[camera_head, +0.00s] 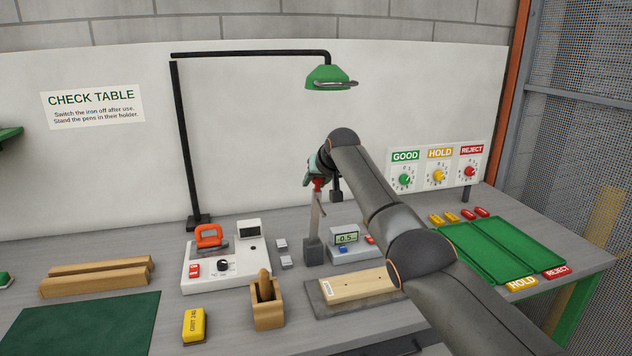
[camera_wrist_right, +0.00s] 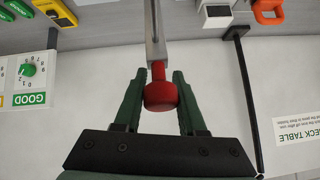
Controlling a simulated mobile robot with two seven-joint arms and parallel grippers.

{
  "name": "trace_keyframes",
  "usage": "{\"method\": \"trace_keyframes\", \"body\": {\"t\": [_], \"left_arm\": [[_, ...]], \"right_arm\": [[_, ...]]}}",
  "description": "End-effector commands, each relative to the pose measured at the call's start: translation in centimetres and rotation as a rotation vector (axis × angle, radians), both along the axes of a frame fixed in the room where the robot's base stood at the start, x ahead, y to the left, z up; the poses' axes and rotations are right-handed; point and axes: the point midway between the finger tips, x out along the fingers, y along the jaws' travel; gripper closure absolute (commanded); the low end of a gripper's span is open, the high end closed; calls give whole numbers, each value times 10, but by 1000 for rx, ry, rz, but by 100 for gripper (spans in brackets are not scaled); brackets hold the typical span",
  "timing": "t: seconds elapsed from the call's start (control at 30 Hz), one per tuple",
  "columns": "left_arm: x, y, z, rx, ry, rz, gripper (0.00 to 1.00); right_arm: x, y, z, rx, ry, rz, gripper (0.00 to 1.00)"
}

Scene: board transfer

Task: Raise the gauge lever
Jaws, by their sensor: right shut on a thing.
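The gauge has a grey upright post (camera_head: 314,248) and a display box (camera_head: 345,240) that seems to read -0.5. The gauge lever ends in a red knob (camera_wrist_right: 161,95) at the top of a grey bar (camera_wrist_right: 155,45). My right gripper (camera_head: 317,181) is at the top of the post, shut on the red knob, with one green finger on each side of it in the wrist view. A pale wooden board (camera_head: 355,286) with a white label lies on a dark plate (camera_head: 318,301) in front of the gauge. My left gripper is not in view.
A green lamp (camera_head: 327,76) hangs above. Green trays (camera_head: 500,248) and a dial panel (camera_head: 438,166) are right. My right arm hides part of the table.

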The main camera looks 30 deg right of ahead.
Motion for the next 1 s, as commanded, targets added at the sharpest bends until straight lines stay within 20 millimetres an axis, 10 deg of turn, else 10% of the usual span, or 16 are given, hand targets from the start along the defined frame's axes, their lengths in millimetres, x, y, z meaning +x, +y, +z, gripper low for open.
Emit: {"method": "trace_keyframes", "body": {"t": [0.03, 0.07, 0.3, 1.0], "left_arm": [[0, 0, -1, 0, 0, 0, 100], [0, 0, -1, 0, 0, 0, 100], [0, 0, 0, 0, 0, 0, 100], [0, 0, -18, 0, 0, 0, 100]], "right_arm": [[-1, 5, -10, 10, 20, 6, 100], [-1, 5, -10, 10, 20, 6, 58], [-1, 3, -6, 5, 12, 3, 33], [-22, 4, 16, 1, 1, 1, 33]]}}
